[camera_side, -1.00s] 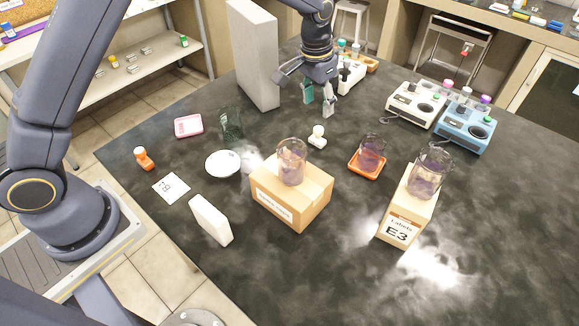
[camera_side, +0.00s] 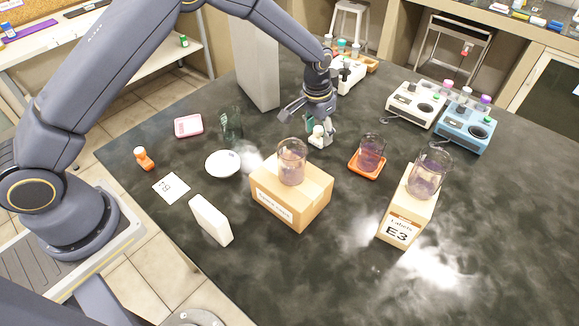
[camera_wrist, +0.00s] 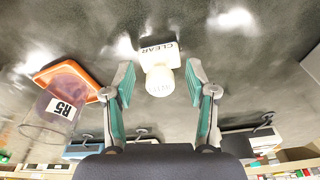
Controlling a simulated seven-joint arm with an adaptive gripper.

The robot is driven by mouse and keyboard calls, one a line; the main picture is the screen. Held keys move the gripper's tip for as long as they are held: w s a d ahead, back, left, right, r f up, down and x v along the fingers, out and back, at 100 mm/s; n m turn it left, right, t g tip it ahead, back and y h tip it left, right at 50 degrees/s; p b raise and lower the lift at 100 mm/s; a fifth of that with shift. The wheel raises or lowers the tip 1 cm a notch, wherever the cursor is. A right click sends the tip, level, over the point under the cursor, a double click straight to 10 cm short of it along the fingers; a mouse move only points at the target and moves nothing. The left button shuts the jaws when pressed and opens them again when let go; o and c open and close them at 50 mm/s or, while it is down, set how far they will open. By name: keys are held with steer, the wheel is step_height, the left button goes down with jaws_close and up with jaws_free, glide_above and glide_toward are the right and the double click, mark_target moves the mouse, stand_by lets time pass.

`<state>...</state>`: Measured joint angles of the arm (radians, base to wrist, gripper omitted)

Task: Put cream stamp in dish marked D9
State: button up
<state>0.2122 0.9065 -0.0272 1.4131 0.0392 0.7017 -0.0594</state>
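The cream stamp (camera_side: 317,140) stands on the dark bench behind the cardboard box; in the wrist view it shows a round knob and a base marked CLEAR (camera_wrist: 159,80). My gripper (camera_side: 320,129) is low over it. In the wrist view my gripper (camera_wrist: 158,72) is open, with one teal-padded finger on each side of the stamp and gaps between. A white round dish (camera_side: 222,163) lies left of the box, and a pink square dish (camera_side: 188,126) farther back left. I cannot read D9 on any dish.
The box (camera_side: 291,195) bears a beaker (camera_side: 291,162). A green-tinted glass (camera_side: 232,124) stands near the white dish. An orange tray (camera_side: 366,165) holds a beaker marked R5 (camera_wrist: 57,107). A tall grey block (camera_side: 257,60), a white block (camera_side: 211,219) and a card (camera_side: 171,187) stand or lie around.

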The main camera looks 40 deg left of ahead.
mark_target(320, 128)
jaws_close()
stand_by(0.4)
steer(key=shift+r, duration=0.5)
step_height(320, 128, up, 2)
steer(key=shift+r, duration=0.2)
steer(key=s+a+r, duration=0.2)
steer(key=s+r, duration=0.7)
steer(key=s, duration=0.5)
steer(key=s+a+f, duration=0.3)
steer(key=s+a, duration=0.5)
steer(key=a, duration=0.1)
steer(key=f, duration=0.5)
steer(key=a+f, duration=0.1)
steer(key=f, duration=0.2)
